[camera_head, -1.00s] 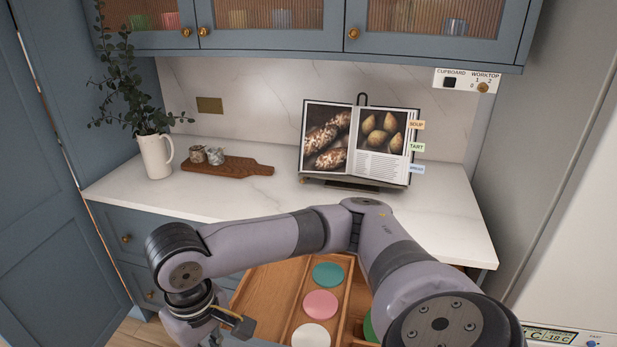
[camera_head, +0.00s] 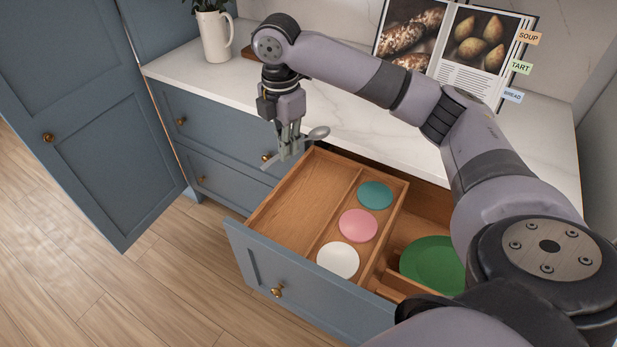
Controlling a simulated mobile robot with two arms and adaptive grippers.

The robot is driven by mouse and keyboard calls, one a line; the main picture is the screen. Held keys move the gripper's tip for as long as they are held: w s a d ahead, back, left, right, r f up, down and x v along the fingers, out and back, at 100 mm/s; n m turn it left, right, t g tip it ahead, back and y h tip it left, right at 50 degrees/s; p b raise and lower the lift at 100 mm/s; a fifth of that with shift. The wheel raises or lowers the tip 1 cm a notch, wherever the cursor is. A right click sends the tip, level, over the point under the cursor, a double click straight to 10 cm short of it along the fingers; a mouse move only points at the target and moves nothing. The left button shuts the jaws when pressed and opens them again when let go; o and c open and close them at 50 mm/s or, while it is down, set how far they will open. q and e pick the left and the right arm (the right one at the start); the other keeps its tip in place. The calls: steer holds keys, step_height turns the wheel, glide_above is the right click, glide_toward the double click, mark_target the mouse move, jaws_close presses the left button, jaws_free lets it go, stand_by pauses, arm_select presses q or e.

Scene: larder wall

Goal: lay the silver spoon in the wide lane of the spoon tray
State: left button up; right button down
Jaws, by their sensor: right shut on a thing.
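My right gripper (camera_head: 288,143) points down above the back left corner of the open drawer. It is shut on the silver spoon (camera_head: 317,133), whose bowl sticks out to the right of the fingers. The wooden spoon tray (camera_head: 347,179) sits in the left part of the drawer. Its wide lane (camera_head: 298,203) on the left is empty. The narrower lane on the right holds a teal disc (camera_head: 375,195), a pink disc (camera_head: 358,226) and a white disc (camera_head: 338,260). My left gripper is not in view.
The blue drawer front (camera_head: 303,285) stands pulled out over the wooden floor. A green plate (camera_head: 432,264) lies in the drawer's right part, partly behind my arm. A white jug (camera_head: 215,37) and an open cookbook (camera_head: 470,45) stand on the worktop.

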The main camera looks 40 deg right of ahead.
mark_target(295, 204)
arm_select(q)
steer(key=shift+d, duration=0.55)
arm_select(e)
steer(key=f+n, duration=0.1)
steer(key=f, duration=0.5)
steer(key=w+d+f+n, duration=0.1)
steer(key=f, duration=0.6)
steer(key=d+f+n, duration=0.1)
steer(key=f, duration=0.6)
steer(key=shift+w+d+f+n, duration=0.1)
steer(key=shift+w+d+n, duration=0.1)
steer(key=shift+w+n, duration=0.15)
steer(key=shift+f, duration=0.15)
steer(key=c, duration=1.8)
jaws_free()
steer(key=shift+o, duration=0.4)
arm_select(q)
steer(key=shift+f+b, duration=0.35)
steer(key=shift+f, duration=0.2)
arm_select(e)
step_height(295, 204, up, 12)
steer(key=shift+r, duration=0.2)
